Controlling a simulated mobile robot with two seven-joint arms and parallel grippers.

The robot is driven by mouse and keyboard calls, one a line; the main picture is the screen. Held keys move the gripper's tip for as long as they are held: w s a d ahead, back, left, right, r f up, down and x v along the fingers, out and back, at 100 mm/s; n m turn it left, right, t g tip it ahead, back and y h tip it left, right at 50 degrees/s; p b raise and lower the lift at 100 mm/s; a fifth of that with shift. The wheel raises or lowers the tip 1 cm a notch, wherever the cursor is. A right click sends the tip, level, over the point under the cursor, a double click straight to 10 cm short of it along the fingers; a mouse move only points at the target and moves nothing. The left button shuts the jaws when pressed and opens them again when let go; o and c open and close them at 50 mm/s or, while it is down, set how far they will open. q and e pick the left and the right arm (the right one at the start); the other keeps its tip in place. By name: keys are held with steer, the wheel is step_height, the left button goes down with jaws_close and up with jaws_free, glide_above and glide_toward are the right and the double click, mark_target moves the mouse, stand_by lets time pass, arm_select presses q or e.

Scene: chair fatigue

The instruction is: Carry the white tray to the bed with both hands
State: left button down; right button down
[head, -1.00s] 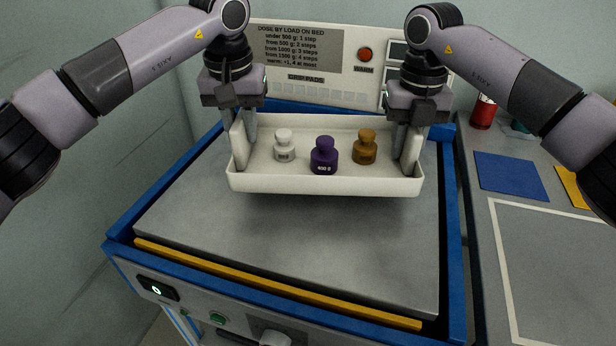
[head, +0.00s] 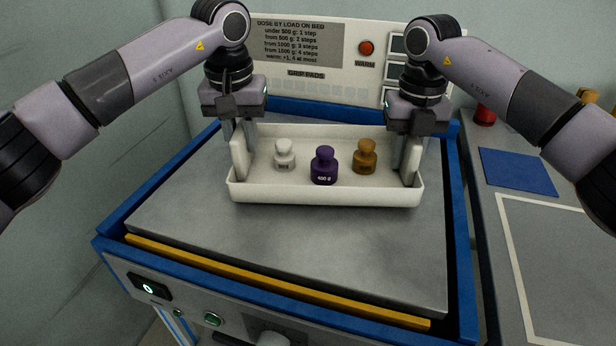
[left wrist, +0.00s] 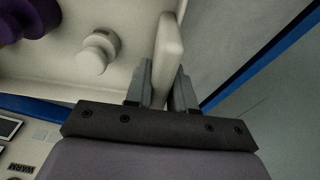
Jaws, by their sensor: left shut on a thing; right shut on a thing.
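The white tray (head: 325,194) is over the back part of the grey bed (head: 290,245). I cannot tell whether it touches the bed. It looks level and carries a white weight (head: 284,157), a purple weight (head: 324,167) marked 400 g and an amber weight (head: 365,158), all upright. My left gripper (head: 240,140) is shut on the tray's left end wall, also seen between the fingers in the left wrist view (left wrist: 168,62). My right gripper (head: 404,155) is shut on the right end wall.
A blue frame (head: 462,250) surrounds the bed, with a yellow strip (head: 270,280) along its front. A panel with a dose chart (head: 298,43) and a red button (head: 366,47) stands behind. A side table with a blue square (head: 517,171) is at the right. The bed's front part is clear.

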arm_select(q)
steer(key=shift+f+b, duration=0.55)
steer(key=shift+f, duration=0.05)
arm_select(e)
steer(key=shift+f, duration=0.6)
arm_select(q)
steer(key=c, duration=1.4)
jaws_free()
steer(key=shift+f, duration=0.15)
arm_select(e)
steer(key=c, duration=1.4)
jaws_free()
steer(key=shift+f, duration=0.15)
arm_select(q)
steer(key=o, duration=0.4)
arm_select(e)
steer(key=o, duration=0.4)
arm_select(q)
steer(key=shift+o, duration=0.2)
arm_select(e)
steer(key=shift+o, duration=0.2)
